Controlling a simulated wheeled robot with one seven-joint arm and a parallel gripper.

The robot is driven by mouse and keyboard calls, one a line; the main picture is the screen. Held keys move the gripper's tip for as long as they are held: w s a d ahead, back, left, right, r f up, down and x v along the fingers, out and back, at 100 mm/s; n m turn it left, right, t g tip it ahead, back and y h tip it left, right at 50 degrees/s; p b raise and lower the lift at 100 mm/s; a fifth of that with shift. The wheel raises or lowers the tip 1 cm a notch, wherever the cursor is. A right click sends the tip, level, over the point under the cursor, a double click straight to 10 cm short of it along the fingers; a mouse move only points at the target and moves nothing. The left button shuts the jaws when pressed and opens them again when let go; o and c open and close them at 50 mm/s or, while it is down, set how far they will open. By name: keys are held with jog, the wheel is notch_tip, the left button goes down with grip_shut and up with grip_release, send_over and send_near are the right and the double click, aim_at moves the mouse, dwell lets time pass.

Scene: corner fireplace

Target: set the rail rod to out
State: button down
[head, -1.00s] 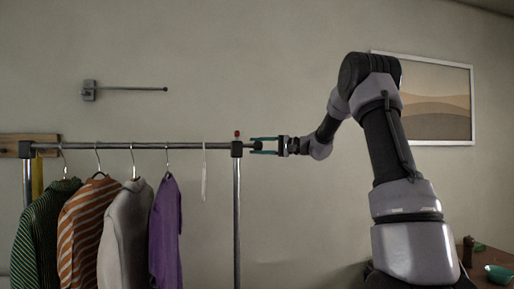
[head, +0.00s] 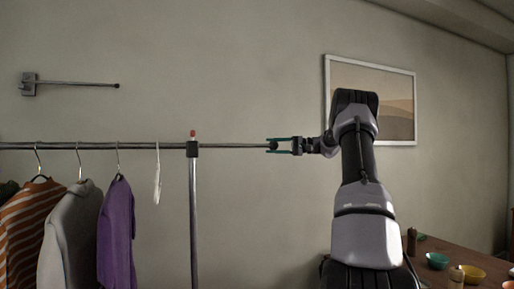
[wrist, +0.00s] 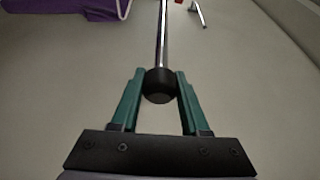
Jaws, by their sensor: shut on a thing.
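The rail rod (head: 235,146) is a thin metal bar that sticks out to the right of the rack's upright post (head: 194,215), through a dark collar with a red knob (head: 193,134) on top. Its right end carries a round black knob (wrist: 159,86). My gripper (head: 272,146) has teal fingers, one on each side of that black knob, and is shut on it. In the wrist view the rod (wrist: 162,40) runs straight away from between the fingers.
A striped garment (head: 32,225), a grey one (head: 68,235) and a purple one (head: 116,230) hang on the rack at left. A wall bracket (head: 70,83) is above. A table with bowls (head: 437,261) stands at lower right. The wall space around my gripper is clear.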

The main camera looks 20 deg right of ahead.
jog(key=shift+d+f, duration=0.1)
jog(key=shift+d, duration=1.3)
jog(key=shift+c, duration=2)
grip_release()
jog(key=shift+d, duration=0.2)
jog(key=shift+a, duration=0.1)
jog(key=v, duration=1)
jog(key=shift+s+d, duration=0.2)
jog(key=shift+d, duration=0.15)
